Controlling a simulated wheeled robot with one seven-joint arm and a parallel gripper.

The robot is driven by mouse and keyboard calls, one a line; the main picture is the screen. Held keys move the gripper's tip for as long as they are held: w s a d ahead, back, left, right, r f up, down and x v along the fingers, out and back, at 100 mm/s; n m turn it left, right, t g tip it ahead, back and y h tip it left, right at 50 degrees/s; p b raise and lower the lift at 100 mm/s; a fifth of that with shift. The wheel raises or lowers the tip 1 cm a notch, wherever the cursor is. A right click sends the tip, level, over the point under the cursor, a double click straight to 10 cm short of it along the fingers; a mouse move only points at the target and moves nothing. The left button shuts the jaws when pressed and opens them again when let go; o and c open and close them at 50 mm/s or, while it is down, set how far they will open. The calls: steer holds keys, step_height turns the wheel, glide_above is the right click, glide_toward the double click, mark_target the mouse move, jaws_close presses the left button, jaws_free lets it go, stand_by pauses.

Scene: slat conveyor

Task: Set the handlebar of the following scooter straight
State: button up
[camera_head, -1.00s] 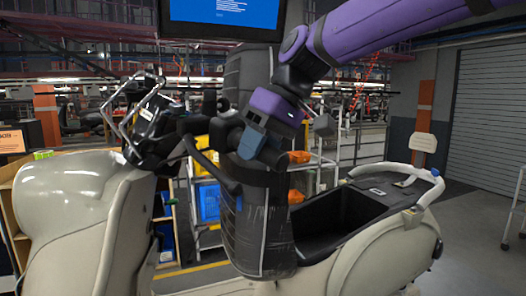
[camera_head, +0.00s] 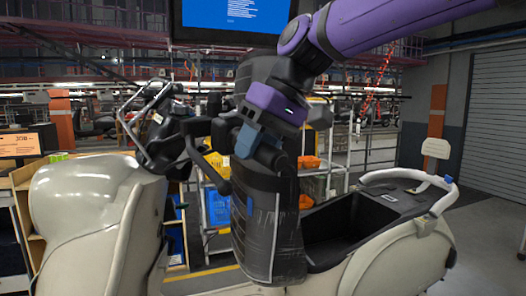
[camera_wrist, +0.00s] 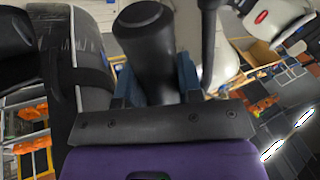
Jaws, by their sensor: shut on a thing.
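The cream scooter stands across the head view, with its front shield (camera_head: 82,225) at left and its open seat well and rear (camera_head: 405,245) at right. Its black handlebar (camera_head: 196,150) has a metal rack (camera_head: 146,125) at the front and appears turned, with one end reaching toward my gripper (camera_head: 243,143). In the wrist view, a thick black handlebar grip (camera_wrist: 147,45) lies between the blue fingers of my gripper (camera_wrist: 155,78), which is shut on it. A thin black lever runs beside it. The far handlebar end is not clear.
A screen (camera_head: 232,15) hangs above. A shelf with blue and yellow bins (camera_head: 216,205) stands behind the scooter. Open floor shows at right (camera_head: 490,225).

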steer(key=shift+s+a+r, duration=0.15)
steer(key=shift+a, duration=0.1)
steer(key=shift+s+a+r+m, duration=0.4)
steer(key=shift+s+a, duration=0.05)
steer(key=shift+a, duration=0.15)
steer(key=shift+s+a+r+m, duration=0.35)
steer(key=shift+s+a+m, duration=0.1)
steer(key=shift+a, duration=0.25)
steer(key=shift+s+a+r+m, duration=0.25)
steer(key=shift+s+a+r, duration=0.15)
steer(key=shift+a, duration=0.15)
steer(key=shift+s+a+r+m, duration=0.35)
steer(key=shift+a+r+m, duration=0.05)
steer(key=shift+a, duration=0.3)
steer(key=shift+s+a+r+m, duration=0.3)
steer(key=shift+a+r, duration=0.1)
steer(key=shift+a, duration=0.35)
steer(key=shift+s+a+r+m, duration=0.2)
steer(key=shift+a+r+m, duration=0.15)
steer(key=shift+a, duration=0.35)
